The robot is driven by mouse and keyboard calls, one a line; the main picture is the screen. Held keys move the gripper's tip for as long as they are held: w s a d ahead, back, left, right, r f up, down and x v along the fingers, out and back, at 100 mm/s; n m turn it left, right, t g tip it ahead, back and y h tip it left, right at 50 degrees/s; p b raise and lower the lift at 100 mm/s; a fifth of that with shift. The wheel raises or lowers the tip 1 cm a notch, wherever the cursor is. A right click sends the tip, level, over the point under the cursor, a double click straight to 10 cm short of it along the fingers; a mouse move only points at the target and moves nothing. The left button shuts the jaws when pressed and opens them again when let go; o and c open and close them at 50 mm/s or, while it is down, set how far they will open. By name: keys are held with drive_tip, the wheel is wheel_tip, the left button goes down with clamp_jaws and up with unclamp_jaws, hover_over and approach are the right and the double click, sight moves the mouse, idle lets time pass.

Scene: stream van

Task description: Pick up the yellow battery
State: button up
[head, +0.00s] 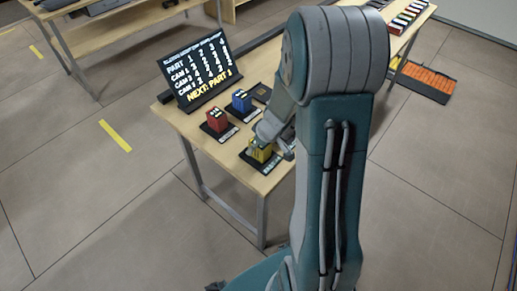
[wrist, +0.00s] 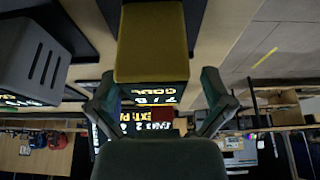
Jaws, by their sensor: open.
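The yellow battery (head: 259,153) stands on a dark pad near the table's front edge in the head view, partly covered by my gripper (head: 274,137). My gripper (wrist: 158,98) is open there, one finger towards each side of the battery, with gaps visible. Nothing is held. How far the fingers reach along the battery is hard to tell.
A red block (head: 217,120) and a blue block (head: 241,101) stand on pads behind it. A lit sign (head: 200,70) stands at the table's back left. A grey slotted block (wrist: 35,62) is at left in the wrist view. The table (head: 185,119) has bare wood at its left edge.

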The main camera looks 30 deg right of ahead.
drive_tip(key=shift+w+d+f, duration=0.25)
drive_tip(key=shift+f, duration=0.4)
drive_tip(key=shift+a, duration=0.25)
drive_tip(key=c, duration=1.3)
drive_tip(key=shift+c, duration=0.2)
drive_tip(key=shift+r, duration=0.15)
